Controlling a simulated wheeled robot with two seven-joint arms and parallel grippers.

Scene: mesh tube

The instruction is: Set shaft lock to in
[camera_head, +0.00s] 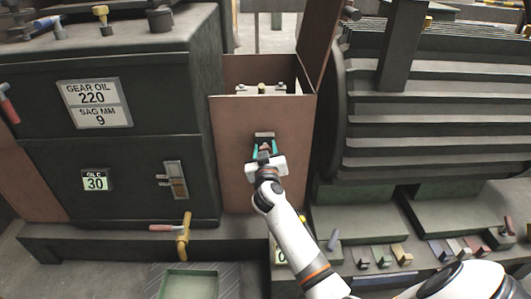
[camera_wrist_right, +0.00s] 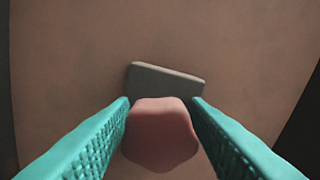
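A reddish rounded knob (camera_wrist_right: 160,135) shows in the right wrist view, in front of a grey plate (camera_wrist_right: 166,78) on a brown panel (camera_head: 235,130). I cannot tell from any label whether this is the shaft lock. In the head view the plate (camera_head: 264,135) shows just beyond my fingers, and the knob is mostly hidden. My right gripper (camera_head: 264,149) is at the panel with its teal fingers apart, one on each side of the knob. Whether they press on it cannot be told. My left gripper is not in view.
A dark cabinet (camera_head: 120,160) stands left, with a lever switch (camera_head: 174,180) and an "OIL C 30" display (camera_head: 95,181). A ribbed motor housing (camera_head: 430,100) stands right. Below are a yellow valve with a red handle (camera_head: 183,237), a green tray (camera_head: 188,284) and several small coloured blocks (camera_head: 437,250).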

